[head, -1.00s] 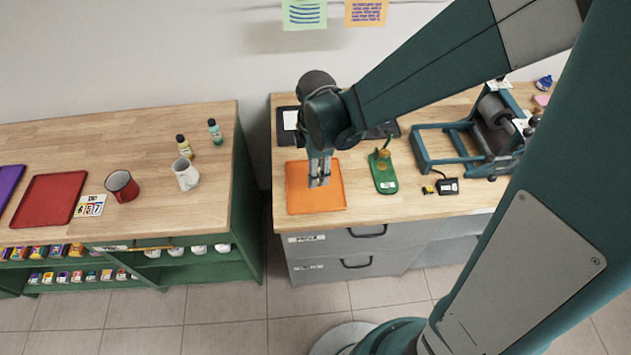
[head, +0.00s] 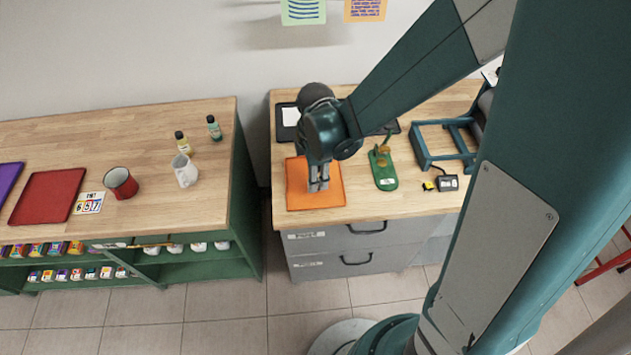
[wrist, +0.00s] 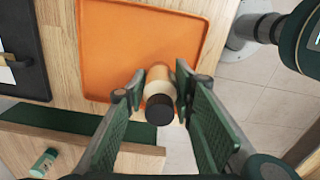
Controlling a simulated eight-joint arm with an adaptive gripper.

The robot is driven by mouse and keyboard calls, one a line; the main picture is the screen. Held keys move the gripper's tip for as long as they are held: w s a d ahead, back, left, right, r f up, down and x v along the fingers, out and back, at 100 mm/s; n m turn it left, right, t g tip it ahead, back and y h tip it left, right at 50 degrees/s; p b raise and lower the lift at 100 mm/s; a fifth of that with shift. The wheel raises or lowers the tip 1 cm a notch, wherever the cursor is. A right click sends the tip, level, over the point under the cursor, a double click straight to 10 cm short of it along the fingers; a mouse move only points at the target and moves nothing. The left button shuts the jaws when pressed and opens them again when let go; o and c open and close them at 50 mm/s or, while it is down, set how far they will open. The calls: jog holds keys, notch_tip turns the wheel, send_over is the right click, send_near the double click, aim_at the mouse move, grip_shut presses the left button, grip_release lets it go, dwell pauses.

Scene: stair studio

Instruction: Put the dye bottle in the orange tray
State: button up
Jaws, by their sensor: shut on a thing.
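My gripper (head: 319,186) is over the orange tray (head: 300,195) on the right-hand bench. It is shut on a bottle (wrist: 158,78), taken as the dye bottle, with a cream and amber body and a black cap. In the wrist view the bottle sits between my two fingers (wrist: 158,100), cap toward the camera. The orange tray (wrist: 130,45) spreads behind it, with no other thing visible in it. Whether the bottle's base touches the tray is hidden. In the head view the fingers largely hide the bottle.
A green stand (head: 385,178) is close right of the tray, with a small black device (head: 447,183) beyond. A dark tray (head: 284,122) lies behind. The left bench holds a yellowish bottle (head: 184,145), a teal bottle (head: 214,130), a white jug (head: 185,172) and a red mug (head: 121,183).

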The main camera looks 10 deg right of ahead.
jog(key=shift+f, duration=1.15)
jog(key=shift+f, duration=0.15)
jog(key=o, duration=1)
jog(key=shift+c, duration=0.2)
jog(key=shift+r+p, duration=0.6)
jog(key=shift+r, duration=5.55)
jog(key=shift+r, duration=0.15)
